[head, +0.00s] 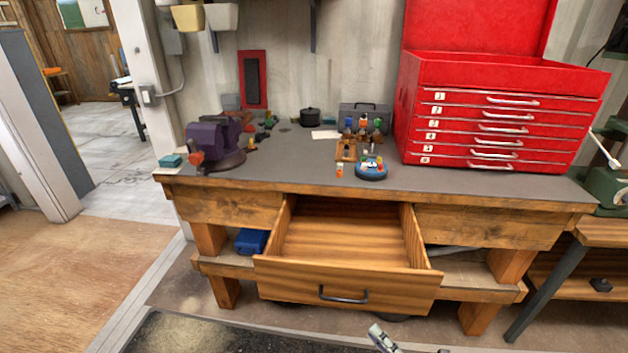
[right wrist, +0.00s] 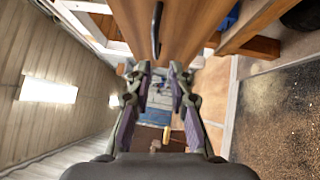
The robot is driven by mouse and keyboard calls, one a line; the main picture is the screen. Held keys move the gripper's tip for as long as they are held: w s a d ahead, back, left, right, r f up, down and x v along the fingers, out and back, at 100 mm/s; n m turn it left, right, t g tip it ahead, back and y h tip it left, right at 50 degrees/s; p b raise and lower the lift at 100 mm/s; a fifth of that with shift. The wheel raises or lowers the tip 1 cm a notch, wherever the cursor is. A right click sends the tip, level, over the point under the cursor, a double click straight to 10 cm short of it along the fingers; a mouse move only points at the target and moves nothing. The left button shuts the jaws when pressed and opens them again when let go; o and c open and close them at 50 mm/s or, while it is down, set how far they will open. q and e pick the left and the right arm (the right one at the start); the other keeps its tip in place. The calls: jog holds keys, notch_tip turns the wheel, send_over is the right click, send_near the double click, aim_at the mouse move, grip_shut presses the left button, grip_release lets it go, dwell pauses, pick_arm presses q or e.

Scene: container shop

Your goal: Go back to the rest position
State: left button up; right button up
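The workbench drawer (head: 345,240) is pulled out and looks empty inside. Its dark bar handle (head: 343,295) is on the front panel. My right gripper (head: 382,338) shows only in part at the bottom edge of the head view, in front of the drawer and apart from the handle. In the right wrist view my right gripper (right wrist: 160,72) has its two fingers spread, with nothing held between them. The drawer front (right wrist: 190,25) and its handle (right wrist: 156,30) show beyond the fingertips there. My left gripper is not in view.
The workbench (head: 280,170) carries a purple vise (head: 213,143), a red tool chest (head: 500,115), a blue round tray (head: 371,172) and small bottles. A blue case (head: 251,241) sits on the lower shelf. A dark mat (head: 220,335) lies on the floor. Floor at left is clear.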

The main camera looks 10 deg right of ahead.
jog(key=s+d+f+m+g+h+p, duration=0.1)
jog(key=s+d+f+m+g+h, duration=0.15)
jog(key=f+m, duration=0.45)
jog(key=s+d+f+m+g+h+p, duration=0.1)
jog(key=s+d+f+m+g+h, duration=0.2)
jog(key=f, duration=0.8)
jog(key=s+d+f+m+g+h+p, duration=0.15)
jog(key=s+d+f+m+h, duration=0.3)
jog(key=f, duration=0.45)
jog(key=s+a+f+m+g, duration=0.1)
jog(key=s+f+m+g, duration=0.3)
jog(key=s, duration=0.6)
jog(key=s+a+f+m+g, duration=0.2)
jog(key=s+f+m+g, duration=0.2)
jog(key=s+f+m, duration=0.2)
jog(key=s+f, duration=0.2)
jog(key=s, duration=0.2)
jog(key=shift+s+a+f+g, duration=0.2)
jog(key=shift+s+f+g, duration=0.05)
jog(key=shift+s+g, duration=0.15)
